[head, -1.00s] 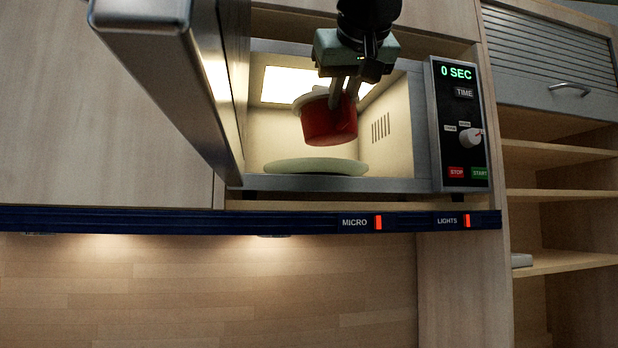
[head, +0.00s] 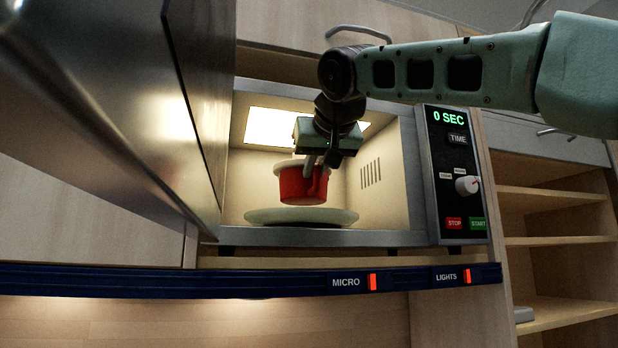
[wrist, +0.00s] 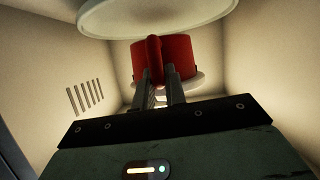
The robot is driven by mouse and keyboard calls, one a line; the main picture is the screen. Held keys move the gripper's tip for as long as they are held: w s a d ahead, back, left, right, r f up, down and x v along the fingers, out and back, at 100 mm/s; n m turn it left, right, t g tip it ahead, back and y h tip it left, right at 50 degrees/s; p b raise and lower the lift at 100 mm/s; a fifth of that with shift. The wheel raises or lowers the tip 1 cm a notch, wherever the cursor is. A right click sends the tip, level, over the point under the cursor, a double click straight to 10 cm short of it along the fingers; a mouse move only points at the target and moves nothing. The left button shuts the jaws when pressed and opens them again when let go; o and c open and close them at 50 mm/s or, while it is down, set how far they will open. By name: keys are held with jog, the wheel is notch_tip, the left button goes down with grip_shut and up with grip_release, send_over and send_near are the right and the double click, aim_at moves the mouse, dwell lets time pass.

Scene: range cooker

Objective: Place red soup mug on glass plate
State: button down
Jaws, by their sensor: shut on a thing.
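The red soup mug (head: 293,188) has a pale rim or lid and is upright inside the open microwave. My gripper (head: 314,165) is shut on its handle from the front; the wrist view shows the fingers (wrist: 159,90) at the red handle (wrist: 154,60). The round glass plate (head: 262,217) lies on the microwave floor under the mug. The plate also shows at the top of the wrist view (wrist: 105,20), where the picture appears upside down. The mug's base is just above the plate; any gap is very small, and I cannot tell whether they touch.
The microwave's open door (head: 120,120) stands close on the left. The vented side wall (head: 375,175) and the control panel (head: 458,175) are to the right. Open shelves (head: 550,200) are further right. There is some free room in the cavity on both sides of the mug.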

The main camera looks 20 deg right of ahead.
aim_at(311, 185)
jog(key=w, duration=0.2)
jog(key=w+p, duration=0.1)
jog(key=w, duration=0.1)
jog(key=shift+d+r+p, duration=0.1)
jog(key=shift+r+p, duration=0.1)
jog(key=shift+p, duration=0.1)
jog(key=shift+w+f, duration=0.3)
jog(key=shift+w, duration=0.05)
jog(key=shift+f, duration=1.6)
jog(key=shift+f+b, duration=0.15)
jog(key=shift+b, duration=0.2)
jog(key=c, duration=1.5)
grip_release()
jog(key=shift+o, duration=0.2)
